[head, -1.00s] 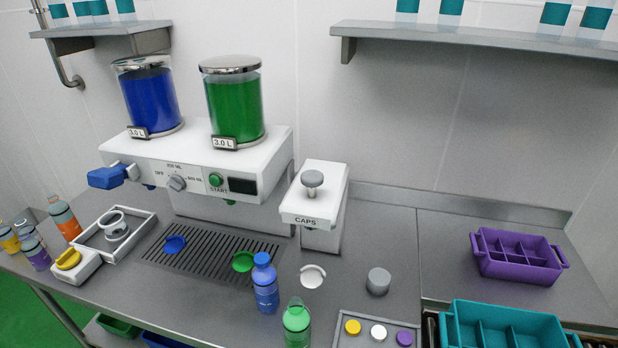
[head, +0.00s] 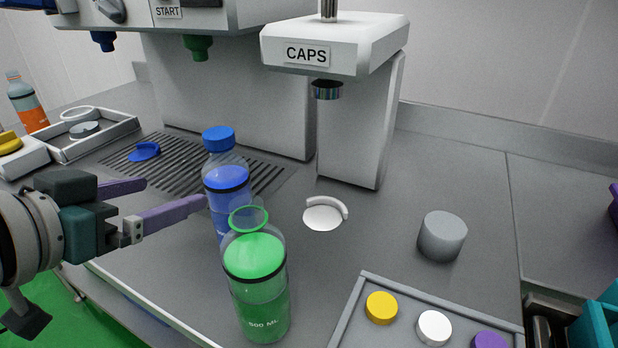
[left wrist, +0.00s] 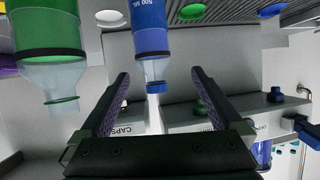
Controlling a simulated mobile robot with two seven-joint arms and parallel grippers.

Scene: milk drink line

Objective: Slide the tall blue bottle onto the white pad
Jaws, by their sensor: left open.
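The tall blue bottle (head: 228,187), with a blue cap, stands upright on the counter by the drip grille's front right corner. The green bottle in front hides its lower part. The white pad (head: 322,217), with a raised curved rim at its back, lies empty to the bottle's right, below the caps machine. My left gripper (head: 172,195) is open and empty, just left of the blue bottle, fingers pointing toward it. In the left wrist view, which looks upside down, the blue bottle (left wrist: 150,32) shows beyond the gap between the fingers; the white pad (left wrist: 110,18) is left of it.
An uncapped green bottle (head: 257,290) stands close in front of the blue one. A grey cylinder (head: 442,236) stands right of the pad. A tray of caps (head: 360,305) lies front right. The caps machine (head: 350,130) overhangs behind the pad. Counter between bottle and pad looks clear.

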